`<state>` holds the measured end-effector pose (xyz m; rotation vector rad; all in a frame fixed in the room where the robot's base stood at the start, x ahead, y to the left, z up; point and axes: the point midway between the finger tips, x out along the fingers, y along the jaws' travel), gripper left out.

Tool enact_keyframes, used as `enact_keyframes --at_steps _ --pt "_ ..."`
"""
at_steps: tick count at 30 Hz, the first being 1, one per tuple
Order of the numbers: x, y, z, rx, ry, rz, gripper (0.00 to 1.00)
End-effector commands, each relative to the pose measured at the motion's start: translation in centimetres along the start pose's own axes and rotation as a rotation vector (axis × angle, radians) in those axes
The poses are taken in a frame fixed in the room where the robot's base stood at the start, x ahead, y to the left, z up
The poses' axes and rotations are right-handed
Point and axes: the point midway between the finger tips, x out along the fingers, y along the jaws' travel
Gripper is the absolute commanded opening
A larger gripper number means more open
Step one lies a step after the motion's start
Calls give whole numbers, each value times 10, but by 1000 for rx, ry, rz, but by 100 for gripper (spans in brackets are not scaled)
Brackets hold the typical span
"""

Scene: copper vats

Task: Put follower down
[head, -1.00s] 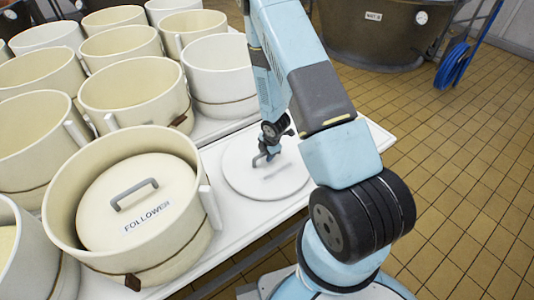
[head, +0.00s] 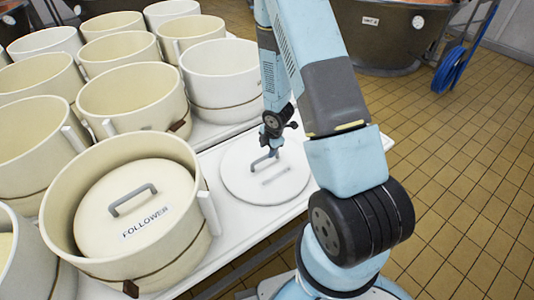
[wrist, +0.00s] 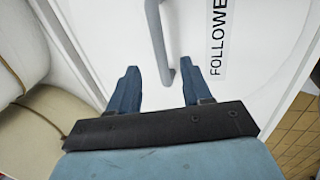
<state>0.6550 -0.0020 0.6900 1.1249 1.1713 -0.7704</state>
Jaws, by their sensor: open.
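A white round follower (head: 262,184) with a grey bar handle (head: 263,161) lies flat on the white table beside the vats. My gripper (head: 274,148) is just above the handle in the head view. In the wrist view my gripper (wrist: 158,85) has its two blue fingers apart, with the handle's near end (wrist: 166,72) between and just beyond them. The follower's surface (wrist: 118,30) and its black-lettered label (wrist: 217,40) also show there. A second follower (head: 100,220), labelled FOLLOWER, sits inside the nearest cream hoop mould (head: 70,262).
Several cream moulds (head: 130,92) crowd the left of the white table (head: 232,235). A large copper vat (head: 385,38) and a blue hose reel (head: 452,66) stand at the back. The tiled floor (head: 470,170) at right is clear.

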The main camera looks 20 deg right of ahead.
Motion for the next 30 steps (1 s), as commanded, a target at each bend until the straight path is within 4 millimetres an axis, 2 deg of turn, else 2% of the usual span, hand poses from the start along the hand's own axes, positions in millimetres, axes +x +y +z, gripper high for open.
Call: enact_keyframes --at_steps 6,17,20,30 --pt "-28 0 0 0 0 2 49" --pt "-51 4 2 20 -11 7 49" --pt "-68 12 6 68 -35 18 49" --pt "-160 37 22 359 -136 80 49"
